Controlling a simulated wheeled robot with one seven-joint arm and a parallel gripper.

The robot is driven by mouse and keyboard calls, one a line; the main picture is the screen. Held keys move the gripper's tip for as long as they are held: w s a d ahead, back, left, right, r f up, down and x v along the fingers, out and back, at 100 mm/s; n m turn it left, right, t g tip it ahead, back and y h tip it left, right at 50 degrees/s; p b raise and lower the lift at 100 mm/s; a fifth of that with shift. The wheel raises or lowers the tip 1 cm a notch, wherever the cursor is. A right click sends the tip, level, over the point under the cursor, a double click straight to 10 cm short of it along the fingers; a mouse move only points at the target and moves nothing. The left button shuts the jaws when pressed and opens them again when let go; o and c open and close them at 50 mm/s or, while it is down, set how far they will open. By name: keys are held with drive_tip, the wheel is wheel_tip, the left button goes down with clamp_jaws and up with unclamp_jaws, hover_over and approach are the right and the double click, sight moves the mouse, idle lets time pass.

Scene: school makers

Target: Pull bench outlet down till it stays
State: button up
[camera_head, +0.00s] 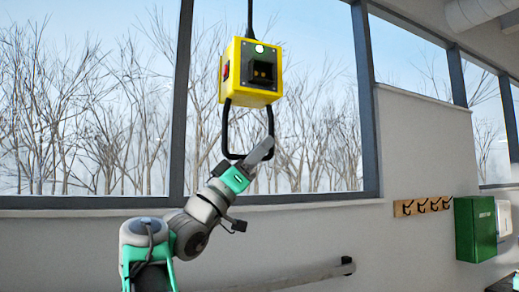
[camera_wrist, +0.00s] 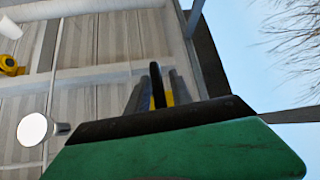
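The bench outlet (camera_head: 252,68) is a yellow box with a dark socket face, hanging from a black cable in front of the window. Its black U-shaped handle (camera_head: 228,130) hangs below it. My gripper (camera_head: 262,150) is at the lower right of the handle, below the box. In the wrist view the black handle (camera_wrist: 157,84) stands between the two grey fingers of my gripper (camera_wrist: 160,92). A sliver of yellow shows between the handle and the right finger, so the fingers look apart. The head view does not clearly show the fingertips.
A wall rail (camera_head: 300,275) runs below the window. A hook rack (camera_head: 422,206) and a green box (camera_head: 475,229) are on the wall at right. The wrist view shows a white lamp (camera_wrist: 33,129) and a yellow object (camera_wrist: 9,66) near the ceiling. Space around the outlet looks clear.

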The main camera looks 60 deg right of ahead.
drive_tip(key=c, duration=0.3)
clamp_jaws()
drive_tip(key=shift+f, duration=0.1)
idle(0.7)
